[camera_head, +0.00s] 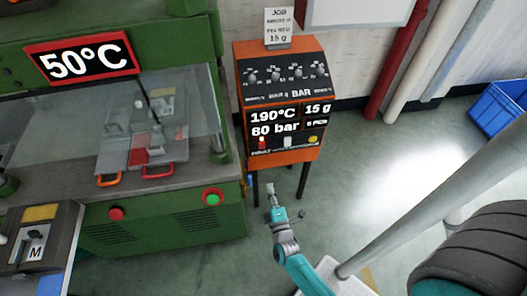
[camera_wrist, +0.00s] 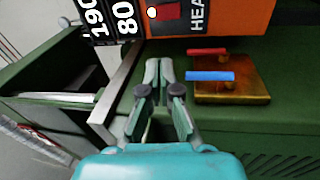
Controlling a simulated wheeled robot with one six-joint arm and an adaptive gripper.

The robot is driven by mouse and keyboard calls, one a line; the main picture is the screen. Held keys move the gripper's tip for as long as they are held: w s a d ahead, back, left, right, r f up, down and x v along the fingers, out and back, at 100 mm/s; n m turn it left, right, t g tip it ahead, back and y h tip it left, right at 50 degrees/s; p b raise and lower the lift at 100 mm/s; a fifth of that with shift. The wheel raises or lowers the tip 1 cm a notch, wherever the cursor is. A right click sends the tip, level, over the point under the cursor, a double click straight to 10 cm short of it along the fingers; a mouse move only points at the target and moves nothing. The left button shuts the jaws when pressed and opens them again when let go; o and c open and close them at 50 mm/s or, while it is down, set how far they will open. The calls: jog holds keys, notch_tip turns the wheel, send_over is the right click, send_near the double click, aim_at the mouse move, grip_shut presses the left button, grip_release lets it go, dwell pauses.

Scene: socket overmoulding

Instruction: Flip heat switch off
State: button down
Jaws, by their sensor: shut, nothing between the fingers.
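The orange control box (camera_head: 277,104) stands on thin legs beside the green press. The heat switch (camera_head: 262,143) is the small red one with a pale tip, at the lower left of its front. In the wrist view the red heat switch (camera_wrist: 166,12) shows at the top edge, next to partly cut-off "HEA" lettering. My gripper (camera_head: 271,188) is below the box front, apart from the switch. In the wrist view my gripper (camera_wrist: 159,66) is shut and empty, its fingertips together below the switch.
The green press (camera_head: 165,235) with a "50°C" display (camera_head: 83,61) stands at left. In the wrist view a brass block (camera_wrist: 232,91) with a red and a blue bar lies right of my fingers. A blue crate (camera_head: 498,108) is at far right.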

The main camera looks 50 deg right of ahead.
aim_at(262, 145)
jog(key=shift+w+d+f+n+h, duration=0.1)
jog(key=shift+w+d+n+h, duration=0.3)
jog(key=shift+w+d, duration=0.55)
jog(key=shift+d, duration=0.15)
jog(key=x, duration=1.3)
jog(key=shift+w+d+f, duration=0.1)
jog(key=shift+w+d, duration=0.15)
jog(key=shift+d, duration=0.05)
jog(key=shift+w+d+r, duration=0.2)
jog(key=shift+w, duration=0.1)
